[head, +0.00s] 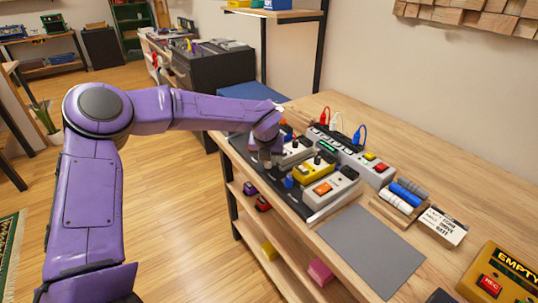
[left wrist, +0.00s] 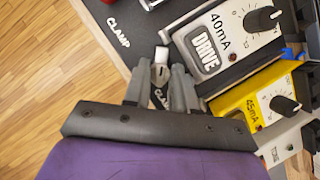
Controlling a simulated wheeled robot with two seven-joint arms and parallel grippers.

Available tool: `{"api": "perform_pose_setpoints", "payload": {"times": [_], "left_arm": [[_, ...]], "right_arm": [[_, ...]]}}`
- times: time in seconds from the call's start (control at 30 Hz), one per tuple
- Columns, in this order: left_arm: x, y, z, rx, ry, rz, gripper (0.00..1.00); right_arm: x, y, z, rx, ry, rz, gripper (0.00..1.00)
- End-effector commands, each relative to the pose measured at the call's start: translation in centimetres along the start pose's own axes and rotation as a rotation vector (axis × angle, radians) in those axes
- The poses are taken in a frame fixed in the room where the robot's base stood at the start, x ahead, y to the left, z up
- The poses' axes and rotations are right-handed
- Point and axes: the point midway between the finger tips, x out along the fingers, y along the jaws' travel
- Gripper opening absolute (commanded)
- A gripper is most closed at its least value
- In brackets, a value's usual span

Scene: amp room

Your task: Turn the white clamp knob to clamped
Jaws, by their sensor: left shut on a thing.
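The white clamp knob (left wrist: 160,56) shows in the left wrist view on the dark pedal board (left wrist: 100,12), between my fingertips. My left gripper (left wrist: 159,76) points at the board and is shut on the knob. The word CLAMP is printed on the board nearby, and a second label is partly hidden by a finger. In the head view my left gripper (head: 265,158) is low over the board's left edge, and it hides the knob. I cannot tell how far the knob is turned. My right gripper is not in view.
A grey DRIVE pedal (left wrist: 225,38) and a yellow pedal (head: 315,170) sit close to the right of my gripper. A power strip (head: 350,152) with coloured plugs stands behind. A bare grey mat (head: 371,250) lies nearer on the wooden bench. Open floor lies left.

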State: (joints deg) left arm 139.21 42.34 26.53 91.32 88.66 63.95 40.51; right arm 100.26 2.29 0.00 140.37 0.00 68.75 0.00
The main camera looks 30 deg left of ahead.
Motion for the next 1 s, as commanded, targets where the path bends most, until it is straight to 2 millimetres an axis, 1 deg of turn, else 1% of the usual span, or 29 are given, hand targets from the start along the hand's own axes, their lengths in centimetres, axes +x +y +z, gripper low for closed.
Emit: {"api": "perform_pose_setpoints", "payload": {"times": [0.03, 0.5, 0.7, 1.0], "left_arm": [[-0.7, 0.0, 0.4, 0.036, -0.004, -0.021, 0.0], [-0.7, 0.4, 0.6, 0.44, -0.006, -0.186, 0.0], [-0.5, 0.5, 0.6, 0.587, -0.008, -0.246, 0.0], [-0.3, 0.6, 0.6, 0.735, -0.008, -0.305, 0.0]], "right_arm": [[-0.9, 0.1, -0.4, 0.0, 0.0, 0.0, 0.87], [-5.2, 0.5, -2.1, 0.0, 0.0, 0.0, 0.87], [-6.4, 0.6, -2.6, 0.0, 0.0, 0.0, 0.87], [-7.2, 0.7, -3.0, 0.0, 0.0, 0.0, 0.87]]}}
